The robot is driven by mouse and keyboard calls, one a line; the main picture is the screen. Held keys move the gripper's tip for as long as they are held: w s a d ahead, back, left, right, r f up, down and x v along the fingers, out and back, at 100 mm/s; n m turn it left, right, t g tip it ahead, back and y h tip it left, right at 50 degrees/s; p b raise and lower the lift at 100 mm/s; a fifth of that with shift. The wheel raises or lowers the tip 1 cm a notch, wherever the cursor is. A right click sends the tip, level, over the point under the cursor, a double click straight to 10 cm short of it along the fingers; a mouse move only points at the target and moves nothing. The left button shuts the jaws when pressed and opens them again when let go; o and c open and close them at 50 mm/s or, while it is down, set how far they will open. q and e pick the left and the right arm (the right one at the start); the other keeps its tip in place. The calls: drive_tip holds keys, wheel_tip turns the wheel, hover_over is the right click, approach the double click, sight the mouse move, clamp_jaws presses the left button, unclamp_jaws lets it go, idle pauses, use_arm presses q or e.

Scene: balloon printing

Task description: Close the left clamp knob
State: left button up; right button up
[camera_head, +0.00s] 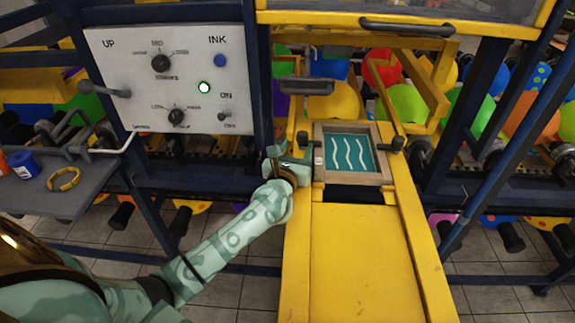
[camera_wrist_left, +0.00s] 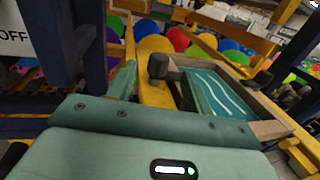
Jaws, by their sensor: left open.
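The screen frame (camera_head: 352,154), a wooden frame around a teal panel with white wavy lines, sits on the yellow printing bed (camera_head: 355,250). The left clamp knob (camera_head: 302,138) is dark and stands at the frame's left edge; it also shows in the left wrist view (camera_wrist_left: 158,67). My left gripper (camera_head: 289,158) is open at that knob. In the left wrist view my fingers (camera_wrist_left: 158,88) stand on either side of the knob, and I cannot tell whether they touch it. The right clamp knob (camera_head: 397,143) is at the frame's right edge. My right gripper is not in view.
A white control panel (camera_head: 170,80) with knobs and a lit green button stands at upper left. A grey side table (camera_head: 60,185) holds a yellow ring (camera_head: 64,179) and a blue jar (camera_head: 24,164). Yellow rails and dark blue posts surround the bed. Balloons fill the back.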

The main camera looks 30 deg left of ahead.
use_arm(q)
drive_tip(key=v, duration=0.9)
drive_tip(key=shift+s+f, duration=0.1)
drive_tip(key=shift+s, duration=0.1)
